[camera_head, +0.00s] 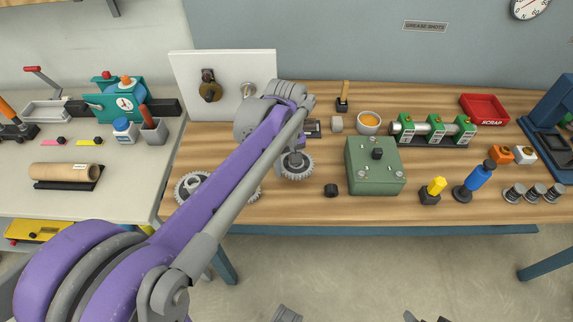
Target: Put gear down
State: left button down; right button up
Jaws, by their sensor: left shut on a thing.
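My left gripper (294,153) is mostly hidden by its own wrist and arm, which reach in from the lower left. It is shut on a grey toothed gear (296,174), just over the wooden bench; I cannot tell whether the gear touches the top. A second grey gear (184,188) lies on the bench to the left, partly covered by my arm. A green housing box (374,176) with a dark knob on top stands right of the held gear. My right gripper is not in view.
A small black block (331,190) lies between gear and box. An orange-filled bowl (369,123), green clamp fixture (433,130), red scrap tray (484,108), yellow-topped piece (433,191) and blue bottle (478,177) stand around. The wooden bench (290,212) is bare along its front edge.

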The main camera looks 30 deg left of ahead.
aim_at(286, 166)
pick_arm(q)
jog(key=shift+c, duration=2.3)
grip_release()
jog(key=shift+r+p, duration=0.3)
jog(key=shift+r, duration=0.2)
notch_tip(286, 166, up, 12)
jog(key=p, duration=0.1)
jog(key=shift+p, duration=0.4)
jog(key=shift+r, duration=0.1)
jog(key=s+d+f+m+t+p, duration=0.2)
jog(key=s+d+f+m+p, duration=0.2)
jog(key=s+m, duration=0.1)
jog(key=s+d+f+m+t+p, duration=0.3)
jog(key=s+d+f+m, duration=0.1)
jog(key=s, duration=0.4)
jog(key=shift+d+f+m+p, duration=0.25)
jog(key=shift+d+m+p, duration=0.1)
jog(key=shift+m, duration=0.35)
